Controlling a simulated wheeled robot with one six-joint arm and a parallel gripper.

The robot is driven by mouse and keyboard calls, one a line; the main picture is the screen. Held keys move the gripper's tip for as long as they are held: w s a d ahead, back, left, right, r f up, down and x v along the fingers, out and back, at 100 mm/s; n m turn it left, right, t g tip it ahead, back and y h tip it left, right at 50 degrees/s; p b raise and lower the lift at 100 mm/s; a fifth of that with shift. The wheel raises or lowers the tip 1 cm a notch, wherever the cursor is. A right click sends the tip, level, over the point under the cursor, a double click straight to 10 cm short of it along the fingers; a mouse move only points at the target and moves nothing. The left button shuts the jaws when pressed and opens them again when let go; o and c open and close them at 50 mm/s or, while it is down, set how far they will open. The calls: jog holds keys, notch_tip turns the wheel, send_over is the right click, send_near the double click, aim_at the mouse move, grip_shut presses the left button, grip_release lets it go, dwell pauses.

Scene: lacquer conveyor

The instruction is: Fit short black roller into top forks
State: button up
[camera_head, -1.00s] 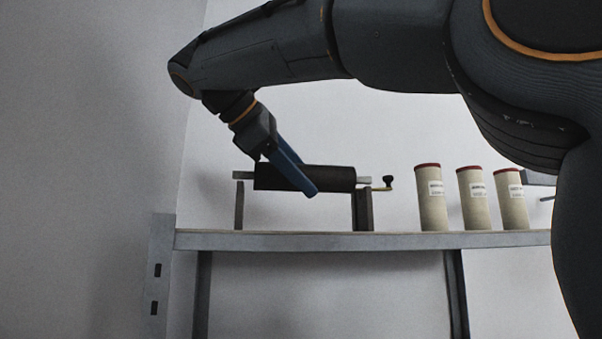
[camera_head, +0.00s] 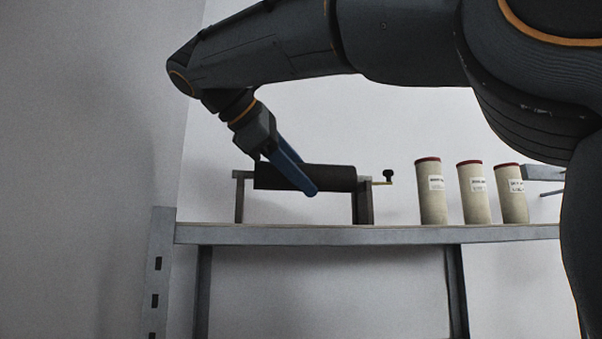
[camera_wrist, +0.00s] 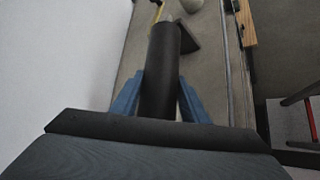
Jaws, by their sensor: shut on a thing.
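The short black roller (camera_head: 335,178) lies level across two upright stands on the shelf, in the head view. Its left end is at the top of the left stand (camera_head: 239,203) and its right end at the top of the right stand (camera_head: 364,206). Whether its shaft ends are fully down in the forks is too small to tell. My gripper (camera_head: 308,188) has its blue fingers around the middle of the roller and is shut on it. In the wrist view, the roller (camera_wrist: 160,65) runs away between both fingers (camera_wrist: 160,95).
A crank with a black knob (camera_head: 388,175) sticks out right of the right stand. Three beige canisters with red tops (camera_head: 433,195) stand further right on the grey shelf (camera_head: 330,236). A pale wall is behind and to the left.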

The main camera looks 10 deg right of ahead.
jog(key=shift+f+b, duration=0.4)
jog(key=shift+f, duration=0.5)
jog(key=o, duration=1.5)
jog(key=shift+c, duration=0.2)
jog(key=b+v, duration=0.1)
jog(key=v, duration=0.6)
jog(key=shift+s+a+r, duration=0.2)
jog(key=shift+a+r, duration=0.05)
jog(key=shift+a, duration=0.05)
